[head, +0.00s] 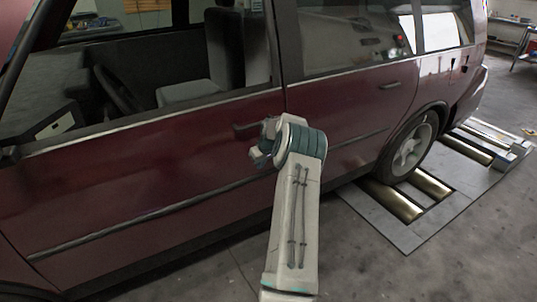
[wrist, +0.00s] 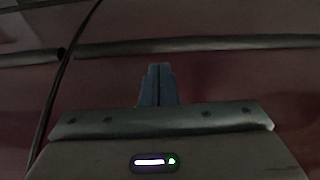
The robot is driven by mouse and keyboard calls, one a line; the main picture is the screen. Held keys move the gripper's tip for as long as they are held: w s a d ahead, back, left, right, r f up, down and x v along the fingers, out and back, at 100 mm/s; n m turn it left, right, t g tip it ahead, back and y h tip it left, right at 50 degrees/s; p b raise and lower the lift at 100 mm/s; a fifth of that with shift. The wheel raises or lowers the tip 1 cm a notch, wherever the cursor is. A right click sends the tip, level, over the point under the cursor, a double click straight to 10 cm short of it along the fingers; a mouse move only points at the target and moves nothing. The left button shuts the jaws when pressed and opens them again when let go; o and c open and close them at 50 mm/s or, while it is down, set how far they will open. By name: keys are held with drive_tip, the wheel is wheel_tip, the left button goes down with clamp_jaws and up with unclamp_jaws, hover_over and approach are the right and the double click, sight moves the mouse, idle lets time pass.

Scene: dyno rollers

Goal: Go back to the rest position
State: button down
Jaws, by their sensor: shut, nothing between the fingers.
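My gripper (wrist: 159,68) shows in the wrist view with its two fingers together and nothing between them. It points at the dark red side of a car, with a dark trim strip (wrist: 200,45) and a door seam just beyond the fingertips. In the head view my arm reaches up and forward to the car's side, near the front door handle (head: 245,130).
The dark red car (head: 140,180) fills the left and middle. Its rear wheel (head: 411,148) stands by metal rollers (head: 392,200) in a floor plate (head: 420,235). A second roller unit (head: 490,140) lies behind. The grey floor (head: 480,270) at lower right is clear.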

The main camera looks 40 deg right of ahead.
drive_tip(key=v, duration=0.9)
drive_tip(key=shift+s, duration=0.35)
drive_tip(key=shift+d, duration=0.15)
drive_tip(key=s+a+r+n+p, duration=0.15)
drive_tip(key=a+r, duration=0.35)
drive_tip(key=a, duration=0.5)
drive_tip(key=s+a+r+g, duration=0.15)
drive_tip(key=a+r, duration=0.35)
drive_tip(key=a, duration=0.5)
drive_tip(key=s+a+r+p, duration=0.15)
drive_tip(key=a+r, duration=0.35)
drive_tip(key=a, duration=0.5)
drive_tip(key=s+a+p, duration=0.1)
drive_tip(key=s+a, duration=0.7)
drive_tip(key=s, duration=0.3)
drive_tip(key=s+a+r+p, duration=0.1)
drive_tip(key=s+a, duration=0.7)
drive_tip(key=s, duration=0.4)
drive_tip(key=shift+a+r+y, duration=0.15)
drive_tip(key=shift+r+y, duration=0.1)
drive_tip(key=shift+y, duration=0.05)
drive_tip(key=shift+n, duration=0.25)
